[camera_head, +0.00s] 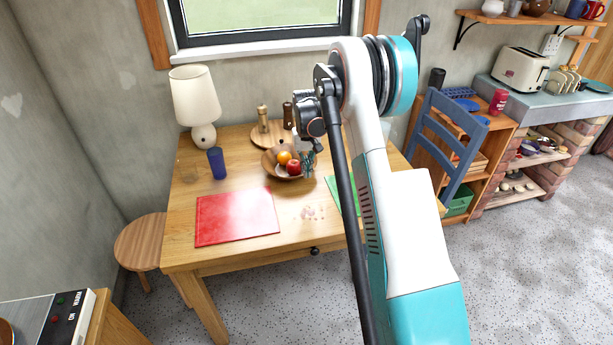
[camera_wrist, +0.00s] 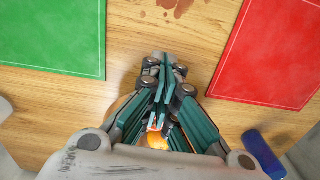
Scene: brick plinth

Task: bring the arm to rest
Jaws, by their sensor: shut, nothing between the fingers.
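My arm stretches up over the wooden table (camera_head: 240,256), bent at a raised elbow, in the head view. My gripper (camera_wrist: 165,72) is shut and empty in the wrist view, its teal fingers together above the table. In the head view only a small part of my gripper (camera_head: 309,159) shows, by the fruit bowl (camera_head: 272,168), and the arm hides much of the area behind it. In the wrist view an orange (camera_wrist: 155,141) shows partly between and below the finger links.
A red mat (camera_head: 237,217) and a partly hidden green mat (camera_head: 333,190) lie on the table. A blue cup (camera_head: 217,163), a lamp (camera_head: 195,100) and a board with mills (camera_head: 268,136) stand there. A blue chair (camera_head: 455,130) is at the right. Brown spots (camera_wrist: 177,7) mark the tabletop.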

